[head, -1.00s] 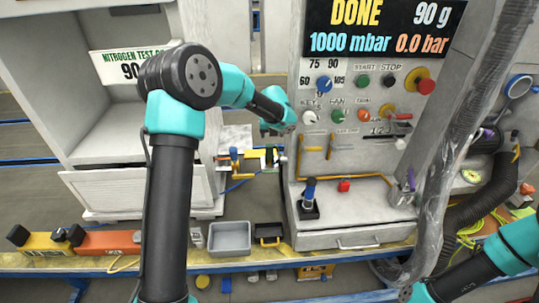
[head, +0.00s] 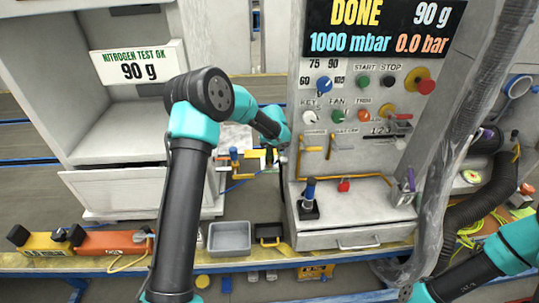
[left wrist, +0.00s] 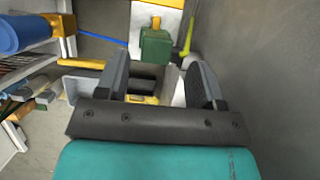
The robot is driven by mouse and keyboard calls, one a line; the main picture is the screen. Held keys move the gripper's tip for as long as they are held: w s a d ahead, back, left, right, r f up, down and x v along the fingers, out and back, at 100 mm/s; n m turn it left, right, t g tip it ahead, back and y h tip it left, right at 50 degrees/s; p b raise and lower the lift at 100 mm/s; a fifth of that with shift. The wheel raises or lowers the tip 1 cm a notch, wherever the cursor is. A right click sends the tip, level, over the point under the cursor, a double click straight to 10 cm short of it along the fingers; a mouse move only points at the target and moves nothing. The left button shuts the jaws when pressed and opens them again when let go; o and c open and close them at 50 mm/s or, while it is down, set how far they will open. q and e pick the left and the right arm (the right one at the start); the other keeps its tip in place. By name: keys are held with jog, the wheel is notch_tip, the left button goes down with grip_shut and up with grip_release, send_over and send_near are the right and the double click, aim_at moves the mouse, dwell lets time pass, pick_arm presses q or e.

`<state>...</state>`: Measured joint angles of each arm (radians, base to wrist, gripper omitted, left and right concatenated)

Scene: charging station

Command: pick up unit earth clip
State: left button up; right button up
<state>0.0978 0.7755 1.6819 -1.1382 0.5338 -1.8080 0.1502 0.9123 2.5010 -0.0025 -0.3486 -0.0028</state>
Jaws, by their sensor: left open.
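My left gripper (left wrist: 158,76) is open in the left wrist view, one dark finger on each side. A green block with a yellow top (left wrist: 156,44) shows just beyond and between the fingertips, apart from them as far as I can tell. A yellow-green strip (left wrist: 187,36) runs beside it. I cannot tell for certain which piece is the unit earth clip. A dark part and a small yellow part (left wrist: 147,99) lie lower between the fingers. In the head view my left wrist reaches the gap left of the control panel, and its fingertips are hard to make out.
The grey control panel (head: 350,155) stands close on the right of the left wrist. Yellow fittings (head: 236,157) lie left of it. A blue roller (left wrist: 22,33) is at the upper left of the wrist view. A grey tray (head: 229,239) sits on the bench front.

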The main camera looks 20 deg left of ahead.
aim_at(270, 154)
pick_arm(q)
jog(key=x, duration=0.5)
jog(key=shift+s+a, duration=0.15)
jog(key=shift+a, duration=0.1)
jog(key=shift+c, duration=0.4)
jog(key=c, duration=0.8)
